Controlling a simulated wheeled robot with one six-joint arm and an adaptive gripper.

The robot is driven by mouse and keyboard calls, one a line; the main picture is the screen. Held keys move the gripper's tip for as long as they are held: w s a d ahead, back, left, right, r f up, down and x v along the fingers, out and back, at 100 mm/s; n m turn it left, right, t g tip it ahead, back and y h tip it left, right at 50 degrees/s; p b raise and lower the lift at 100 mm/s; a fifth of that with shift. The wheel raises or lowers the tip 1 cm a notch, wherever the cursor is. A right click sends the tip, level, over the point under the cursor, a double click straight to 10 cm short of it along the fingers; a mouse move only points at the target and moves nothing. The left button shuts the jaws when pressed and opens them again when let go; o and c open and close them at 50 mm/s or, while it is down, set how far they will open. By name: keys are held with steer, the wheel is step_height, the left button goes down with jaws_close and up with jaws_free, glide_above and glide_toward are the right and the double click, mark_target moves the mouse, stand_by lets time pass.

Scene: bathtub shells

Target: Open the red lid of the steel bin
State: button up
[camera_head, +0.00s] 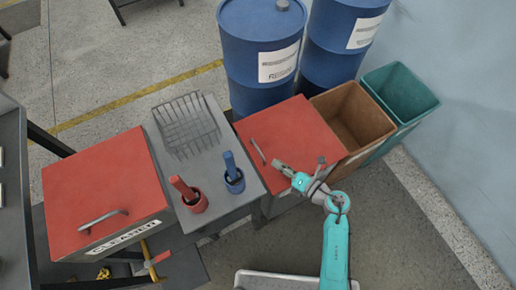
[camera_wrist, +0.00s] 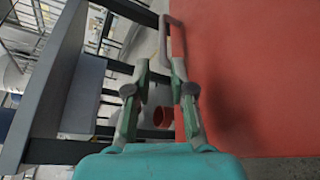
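A red lid (camera_head: 295,140) with a thin bar handle (camera_head: 257,151) lies flat and closed on a bin right of the grey worktop. My gripper (camera_head: 277,164) is over this lid, just right of the handle. In the wrist view, my gripper's two fingers (camera_wrist: 160,68) are apart with nothing between them. The handle (camera_wrist: 168,35) is just beyond the fingertips, beside the red lid (camera_wrist: 255,70); I cannot tell whether they touch. A second closed red lid (camera_head: 100,185) with a curved handle (camera_head: 102,219) is at the left, above a "CLEANER" label.
The grey worktop (camera_head: 212,200) holds a wire basket (camera_head: 185,125), a red cup (camera_head: 193,201) and a blue cup (camera_head: 234,182). Blue drums (camera_head: 262,50) stand behind. An open brown bin (camera_head: 352,115) and teal bin (camera_head: 405,95) stand right. Floor (camera_head: 410,225) is clear at lower right.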

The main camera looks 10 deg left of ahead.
mark_target(258, 149)
steer(key=shift+w+a+f, duration=0.2)
steer(key=shift+w+a, duration=0.1)
steer(key=shift+w, duration=0.15)
steer(key=x, duration=1)
steer(key=shift+f, duration=0.15)
jaws_close()
